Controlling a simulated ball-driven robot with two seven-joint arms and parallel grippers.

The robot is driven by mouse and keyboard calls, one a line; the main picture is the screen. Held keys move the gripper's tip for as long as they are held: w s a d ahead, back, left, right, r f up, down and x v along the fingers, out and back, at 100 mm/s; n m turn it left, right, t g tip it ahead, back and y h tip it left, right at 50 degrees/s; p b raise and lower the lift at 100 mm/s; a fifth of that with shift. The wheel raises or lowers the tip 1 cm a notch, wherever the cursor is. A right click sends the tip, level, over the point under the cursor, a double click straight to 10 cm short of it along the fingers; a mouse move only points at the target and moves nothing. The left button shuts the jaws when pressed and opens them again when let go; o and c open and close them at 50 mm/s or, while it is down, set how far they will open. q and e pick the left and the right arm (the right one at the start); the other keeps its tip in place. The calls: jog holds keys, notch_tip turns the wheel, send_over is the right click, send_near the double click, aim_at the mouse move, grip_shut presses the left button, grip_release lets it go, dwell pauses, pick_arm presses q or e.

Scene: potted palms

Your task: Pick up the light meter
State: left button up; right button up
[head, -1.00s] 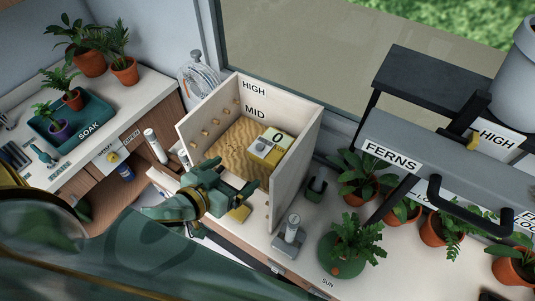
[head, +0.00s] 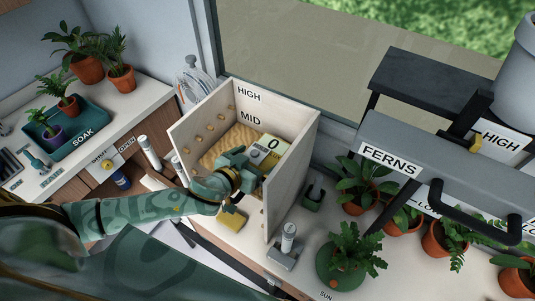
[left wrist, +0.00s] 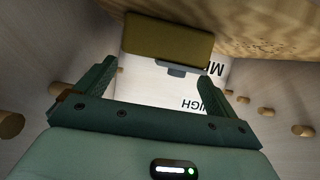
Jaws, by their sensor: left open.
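The light meter (head: 274,146), a pale and yellow block showing a "0", sits on the wooden shelf (head: 226,140) inside the open-fronted box. In the left wrist view a yellow-olive block (left wrist: 168,37), which looks like the meter, is ahead between and beyond my fingers. My left gripper (head: 250,172) is at the box's open front, close to the meter and partly hiding its near side. Its fingers also show in the left wrist view (left wrist: 165,82), spread apart with nothing between them. I cannot tell any contact. My right gripper is not in view.
The box's right wall (head: 289,180) stands close beside my left gripper. Wooden pegs (left wrist: 63,90) line its inner sides. A yellow block (head: 232,219) lies below my wrist. A grey device (head: 286,246) and potted plants (head: 352,252) stand to the right.

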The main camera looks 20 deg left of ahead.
aim_at(266, 152)
pick_arm(q)
jog(key=x, duration=0.5)
jog(key=shift+w+r, duration=0.1)
jog(key=shift+w, duration=0.05)
jog(key=c, duration=0.7)
